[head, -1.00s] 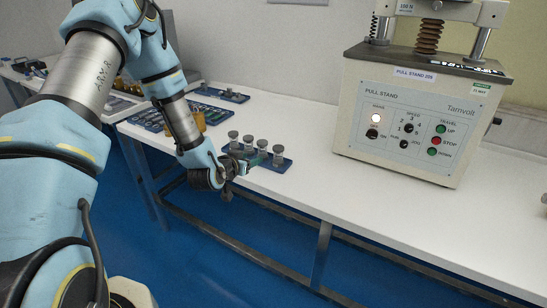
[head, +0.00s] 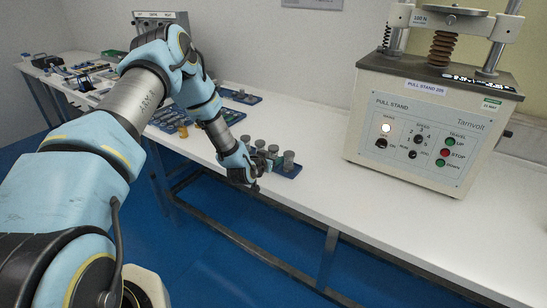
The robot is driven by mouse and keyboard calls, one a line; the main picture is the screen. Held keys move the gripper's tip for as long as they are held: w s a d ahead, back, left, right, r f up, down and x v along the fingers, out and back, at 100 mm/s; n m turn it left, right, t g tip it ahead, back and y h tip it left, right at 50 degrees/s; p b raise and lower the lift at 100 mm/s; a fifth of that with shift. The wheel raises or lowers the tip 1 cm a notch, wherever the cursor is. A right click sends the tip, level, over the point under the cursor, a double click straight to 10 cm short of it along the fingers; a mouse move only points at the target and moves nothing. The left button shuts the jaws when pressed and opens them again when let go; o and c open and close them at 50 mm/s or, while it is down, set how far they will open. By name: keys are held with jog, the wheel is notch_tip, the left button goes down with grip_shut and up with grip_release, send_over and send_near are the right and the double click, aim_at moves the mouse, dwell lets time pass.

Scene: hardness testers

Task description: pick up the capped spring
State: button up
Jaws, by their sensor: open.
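Several grey capped pieces stand upright on a small blue tray (head: 292,172) near the front edge of the white bench. The rightmost capped piece (head: 288,160) has a wide flat cap. Another (head: 272,150) stands just left of it. I cannot tell at this size which of them is the capped spring. My gripper (head: 262,177) is open at the front left edge of this tray, close to the pieces. The wrist hides part of the tray and the lower parts of some pieces.
A large pull stand (head: 430,120) stands on the bench to the right, with clear white bench top (head: 325,150) between it and the tray. Another blue tray (head: 240,97) lies farther back. More trays with small parts lie to the left behind my arm.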

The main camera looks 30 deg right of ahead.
grip_shut()
dwell(0.4)
